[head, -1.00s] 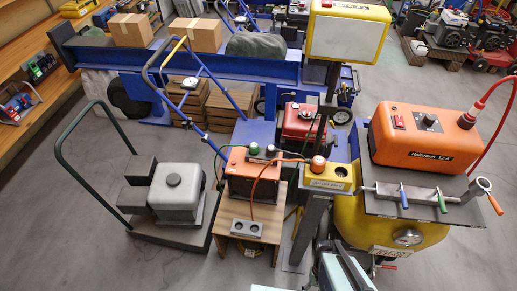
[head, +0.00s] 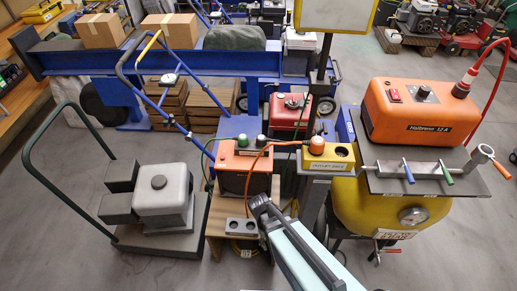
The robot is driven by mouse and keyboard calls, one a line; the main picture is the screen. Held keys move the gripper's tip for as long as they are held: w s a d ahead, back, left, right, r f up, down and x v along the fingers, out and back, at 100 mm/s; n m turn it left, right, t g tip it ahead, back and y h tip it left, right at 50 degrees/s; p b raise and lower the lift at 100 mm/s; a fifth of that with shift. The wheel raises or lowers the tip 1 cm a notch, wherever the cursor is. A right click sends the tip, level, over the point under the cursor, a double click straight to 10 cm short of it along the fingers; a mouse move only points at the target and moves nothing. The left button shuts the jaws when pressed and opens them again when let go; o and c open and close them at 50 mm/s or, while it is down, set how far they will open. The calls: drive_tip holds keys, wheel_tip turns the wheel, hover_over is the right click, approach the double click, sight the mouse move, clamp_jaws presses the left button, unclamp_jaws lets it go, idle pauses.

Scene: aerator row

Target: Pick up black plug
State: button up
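The black plug (head: 262,142) appears as a small dark knob on top of the orange box (head: 246,162), right of a green plug (head: 241,141). An orange plug (head: 317,144) with an orange cable stands in the yellow outlet box (head: 326,160) to the right. The orange cable arches in front of the orange box. My pale arm reaches up from the bottom edge. Its dark far end, seemingly my gripper (head: 260,206), shows below and in front of the orange box, apart from the black plug in the picture. Its fingers cannot be made out.
A grey socket block (head: 240,225) sits on the wooden stand below the orange box. A cart with a grey tank (head: 161,190) stands left. A yellow tank (head: 375,205) and a larger orange unit (head: 420,112) stand right. Open floor lies at front left.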

drive_tip(key=w+a+r+n+t+b, duration=0.1)
drive_tip(key=w+a+r+b, duration=0.1)
drive_tip(key=w+a, duration=0.35)
drive_tip(key=w+a+r+n+t+b, duration=0.2)
drive_tip(key=w+a, duration=0.1)
drive_tip(key=a, duration=0.6)
drive_tip(key=w+a+r+n+y, duration=0.1)
drive_tip(key=w+a+r+n, duration=0.3)
drive_tip(key=w+r, duration=0.7)
wheel_tip(320, 180, up, 25)
drive_tip(key=n+y+p, duration=0.2)
drive_tip(key=n+p, duration=0.1)
drive_tip(key=n, duration=0.5)
hover_over(262, 137)
wheel_tip(262, 137, down, 17)
drive_tip(key=shift+a+f+p, duration=0.1)
drive_tip(key=shift+p, duration=1.05)
drive_tip(key=c, duration=1.3)
